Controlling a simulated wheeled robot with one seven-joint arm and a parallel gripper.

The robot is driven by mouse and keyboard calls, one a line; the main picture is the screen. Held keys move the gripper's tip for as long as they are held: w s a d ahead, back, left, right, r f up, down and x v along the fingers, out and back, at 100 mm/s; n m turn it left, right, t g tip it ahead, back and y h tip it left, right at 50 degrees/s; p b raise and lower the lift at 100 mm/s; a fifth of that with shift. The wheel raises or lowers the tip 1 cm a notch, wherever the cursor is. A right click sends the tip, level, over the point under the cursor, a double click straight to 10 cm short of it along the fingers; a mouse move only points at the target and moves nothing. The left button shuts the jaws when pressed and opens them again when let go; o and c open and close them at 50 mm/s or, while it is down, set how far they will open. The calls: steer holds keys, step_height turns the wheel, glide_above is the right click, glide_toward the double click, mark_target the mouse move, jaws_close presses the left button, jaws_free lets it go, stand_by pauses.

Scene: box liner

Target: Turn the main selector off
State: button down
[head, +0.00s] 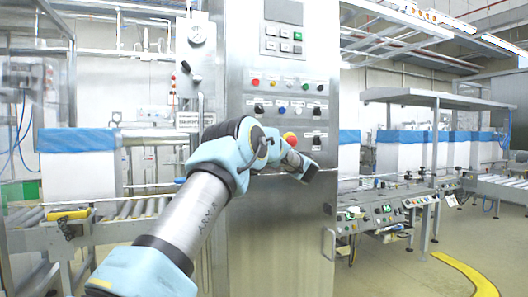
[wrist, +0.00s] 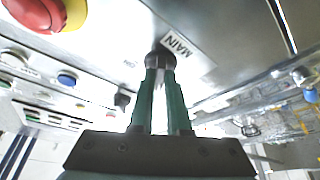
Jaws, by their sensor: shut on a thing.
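The main selector (wrist: 160,56) is a small dark knob on the steel panel, beside a white label reading MAIN (wrist: 181,43) in the wrist view. My gripper (wrist: 160,70) has its two green fingers closed around the knob, one on each side. The fingertips hide part of the knob, and I cannot read its pointer position. In the head view my arm reaches across the front of the control cabinet (head: 270,220), and its wrist end hides the contact.
A red emergency button with a yellow collar (wrist: 44,12) sits close by on the panel. A blue button (wrist: 66,78) and other controls line the panel. Conveyors (head: 140,207) stand left of the cabinet, and a machine with a small control desk (head: 385,215) stands right.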

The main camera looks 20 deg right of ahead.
steer(key=shift+d+n+g+y+b, duration=0.1)
steer(key=shift+n+g+y+b, duration=0.35)
steer(key=shift+n, duration=0.95)
steer(key=c, duration=0.9)
jaws_free()
steer(key=b+v, duration=0.1)
steer(key=v, duration=0.9)
steer(key=shift+s+d+b, duration=0.2)
steer(key=shift+s+b, duration=0.1)
steer(key=shift+s, duration=0.05)
